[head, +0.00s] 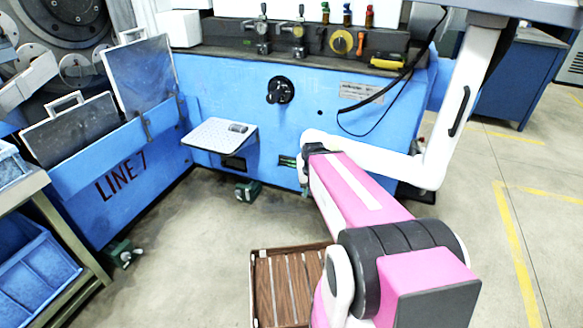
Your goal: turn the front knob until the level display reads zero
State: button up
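The front knob (280,90) is a round black knob with a small handle. It sits on the blue front of the machine (225,85), and nothing covers it. A small dark panel with green marks (287,161) is lower on the same face, just left of my arm; it may be the level display, but it is too small to read. My pink arm reaches up from the lower right toward the machine's lower front. I cannot make out my gripper or its fingers, nor any contact with the knob.
A perforated light shelf (218,135) juts out below the knob, with a small dark object on it. A wooden slatted platform (290,287) lies on the floor in front. A metal rack with blue bins (35,275) stands at left. Open floor lies between.

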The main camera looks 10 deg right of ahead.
jog(key=o, duration=0.5)
jog(key=shift+c, duration=0.2)
